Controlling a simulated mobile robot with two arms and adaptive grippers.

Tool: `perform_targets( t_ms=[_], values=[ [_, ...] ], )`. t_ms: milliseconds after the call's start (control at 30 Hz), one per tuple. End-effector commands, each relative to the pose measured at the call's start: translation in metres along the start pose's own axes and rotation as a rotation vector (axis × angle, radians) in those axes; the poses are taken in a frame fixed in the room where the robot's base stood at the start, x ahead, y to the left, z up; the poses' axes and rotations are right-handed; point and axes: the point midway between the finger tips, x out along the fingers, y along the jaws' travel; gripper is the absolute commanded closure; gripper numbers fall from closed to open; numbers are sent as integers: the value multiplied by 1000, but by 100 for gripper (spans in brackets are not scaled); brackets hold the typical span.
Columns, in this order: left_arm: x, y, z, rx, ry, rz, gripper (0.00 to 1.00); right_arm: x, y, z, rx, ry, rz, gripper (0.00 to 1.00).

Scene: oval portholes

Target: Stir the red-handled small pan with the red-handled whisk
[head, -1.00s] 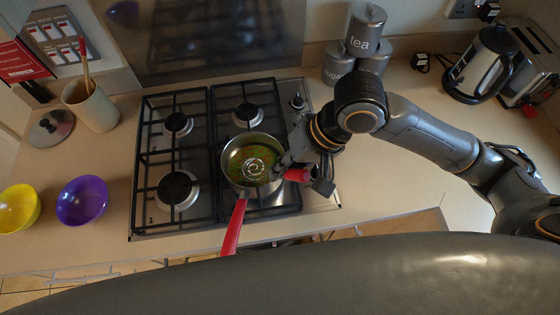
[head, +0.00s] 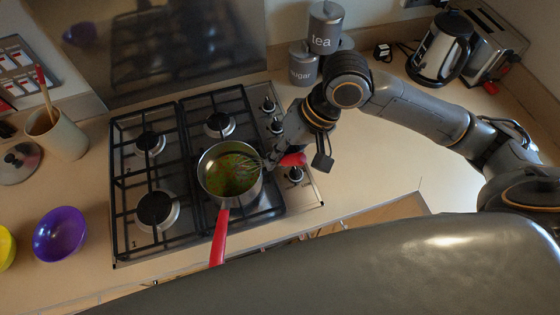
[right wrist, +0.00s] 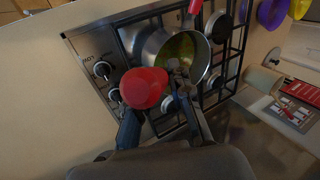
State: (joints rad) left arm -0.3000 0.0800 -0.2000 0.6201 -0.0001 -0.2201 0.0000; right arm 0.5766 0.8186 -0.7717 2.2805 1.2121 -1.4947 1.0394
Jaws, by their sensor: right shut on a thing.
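The small pan (head: 204,178) with a red handle (head: 218,238) sits on the front right of the hob, its handle toward me. It holds a greenish-yellow content with reddish bits. My right gripper (head: 277,162) is shut on the whisk, whose red handle (head: 293,159) sticks out to the right. The whisk's wires (head: 257,163) reach the pan's right rim; whether they touch the content I cannot tell. In the right wrist view the whisk's red handle end (right wrist: 143,88) is close to the camera, with the pan (right wrist: 150,47) beyond. My left gripper is not in view.
The black grates of the hob (head: 150,182) surround the pan. Tea and sugar canisters (head: 322,40), a kettle (head: 438,50) and a toaster (head: 495,45) stand behind. A purple bowl (head: 60,235) and a utensil pot (head: 62,135) are at the left. The counter right of the hob is clear.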

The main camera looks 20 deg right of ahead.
Motion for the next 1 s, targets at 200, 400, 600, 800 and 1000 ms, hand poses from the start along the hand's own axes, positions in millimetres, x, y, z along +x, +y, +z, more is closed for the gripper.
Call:
perform_targets(
  t_ms=[200,400,600,800,1000],
  values=[
    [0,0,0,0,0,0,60,4,-6,-17,-2,1,-2,100],
    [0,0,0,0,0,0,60,8,-12,-23,-2,1,-3,100],
    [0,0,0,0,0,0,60,14,-25,-29,-2,1,-2,100],
    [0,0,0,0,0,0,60,19,-36,-25,-4,-1,-2,100],
    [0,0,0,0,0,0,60,23,-46,-20,-2,1,-2,100]
  ],
)
